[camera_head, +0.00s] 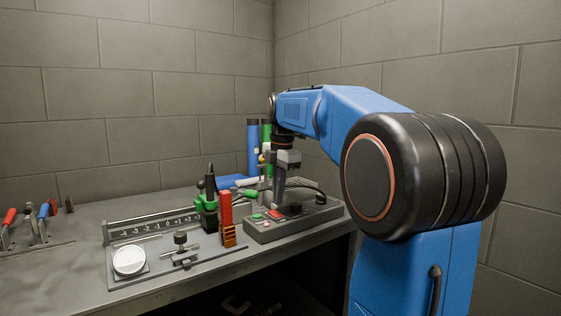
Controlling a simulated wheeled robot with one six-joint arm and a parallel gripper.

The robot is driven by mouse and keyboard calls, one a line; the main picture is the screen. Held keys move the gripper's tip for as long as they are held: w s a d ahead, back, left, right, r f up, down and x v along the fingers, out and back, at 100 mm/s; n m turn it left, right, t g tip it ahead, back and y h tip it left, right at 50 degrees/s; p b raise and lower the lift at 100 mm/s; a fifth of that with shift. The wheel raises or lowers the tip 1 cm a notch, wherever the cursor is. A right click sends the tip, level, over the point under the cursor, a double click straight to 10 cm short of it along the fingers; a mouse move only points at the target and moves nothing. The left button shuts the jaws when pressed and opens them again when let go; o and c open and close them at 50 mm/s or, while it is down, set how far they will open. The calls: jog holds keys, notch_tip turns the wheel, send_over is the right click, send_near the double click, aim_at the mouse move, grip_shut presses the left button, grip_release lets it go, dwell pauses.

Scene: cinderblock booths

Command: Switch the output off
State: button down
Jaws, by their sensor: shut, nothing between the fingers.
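A grey control box (270,234) sits near the right front edge of the bench. Its top carries a red rocker-like switch (275,214), a black knob (295,208), a small green button (257,217) and a small pale red button (266,223). Which of these is the output control is too small to read. My gripper (279,203) points down over the box, shut and empty. Its fingertips are just behind the red switch; I cannot tell whether they touch it. The gripper and arm hide part of the box's back.
The grey bench (75,262) holds a ruled rail fixture (150,228) with a white round dial (129,260). A red-and-orange block (226,208) and a green-and-black holder (207,212) stand left of the box. Blue (253,150) and green cylinders stand behind. Red- and blue-handled clamps are far left.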

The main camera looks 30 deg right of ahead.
aim_at(274, 211)
notch_tip(274, 211, up, 14)
jog(key=s, duration=0.1)
jog(key=shift+s, duration=0.35)
jog(key=w+f, duration=0.1)
jog(key=f, duration=0.2)
jog(key=shift+w, duration=0.35)
jog(key=shift+f, duration=0.1)
jog(key=f, duration=0.4)
jog(key=w+f, duration=0.1)
jog(key=f, duration=0.8)
jog(key=shift+w+f, duration=0.35)
jog(key=shift+f, duration=0.05)
